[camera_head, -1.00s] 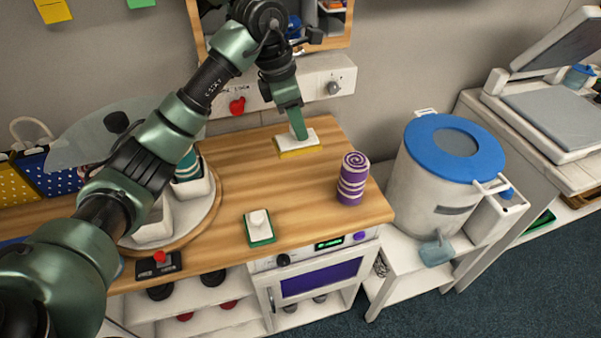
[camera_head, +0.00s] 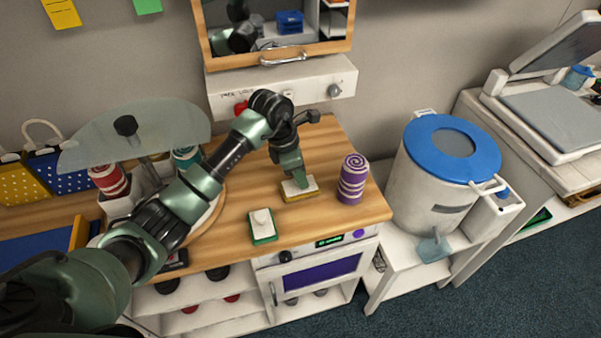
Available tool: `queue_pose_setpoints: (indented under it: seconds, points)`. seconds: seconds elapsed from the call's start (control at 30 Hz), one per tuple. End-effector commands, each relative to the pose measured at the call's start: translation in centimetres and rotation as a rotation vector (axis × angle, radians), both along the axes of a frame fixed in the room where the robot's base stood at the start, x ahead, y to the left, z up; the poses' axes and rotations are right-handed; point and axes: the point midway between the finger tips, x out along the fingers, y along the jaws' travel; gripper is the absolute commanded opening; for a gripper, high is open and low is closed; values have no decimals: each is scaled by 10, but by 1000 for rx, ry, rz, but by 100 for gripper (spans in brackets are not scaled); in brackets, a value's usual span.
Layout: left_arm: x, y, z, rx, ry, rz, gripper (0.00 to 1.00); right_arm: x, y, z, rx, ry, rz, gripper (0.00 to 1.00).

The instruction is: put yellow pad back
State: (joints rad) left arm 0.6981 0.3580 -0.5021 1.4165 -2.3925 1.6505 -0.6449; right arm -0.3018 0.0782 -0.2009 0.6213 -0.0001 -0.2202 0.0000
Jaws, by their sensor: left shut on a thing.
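The yellow pad (camera_head: 301,196) has a white top and a yellow lower edge. It is at the wooden counter, left of the purple striped roll and above the green-edged pad. My left gripper (camera_head: 299,180) is shut on the yellow pad from above. I cannot tell whether the pad touches the counter or is just above it. My right gripper is not in view.
A purple and white striped roll (camera_head: 352,179) stands close to the right of the yellow pad. A round turntable with containers and a clear cover (camera_head: 135,135) is at left. A white bin with a blue lid (camera_head: 452,147) stands right of the counter (camera_head: 325,213). A mirrored cabinet (camera_head: 275,58) hangs behind.

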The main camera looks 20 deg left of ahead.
Motion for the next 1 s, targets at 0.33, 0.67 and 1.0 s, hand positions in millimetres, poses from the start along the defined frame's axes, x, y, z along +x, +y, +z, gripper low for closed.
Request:
queue_pose_setpoints:
  seconds: [0.33, 0.67, 1.0]
  points:
    - [-2, 1, -4, 2, 7, 1, 49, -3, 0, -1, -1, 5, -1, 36]
    - [-2, 3, 7, 2, 2, 0, 49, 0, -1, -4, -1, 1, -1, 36]
    - [-12, 19, 72, 3, 1, 0, 49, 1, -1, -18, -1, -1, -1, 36]
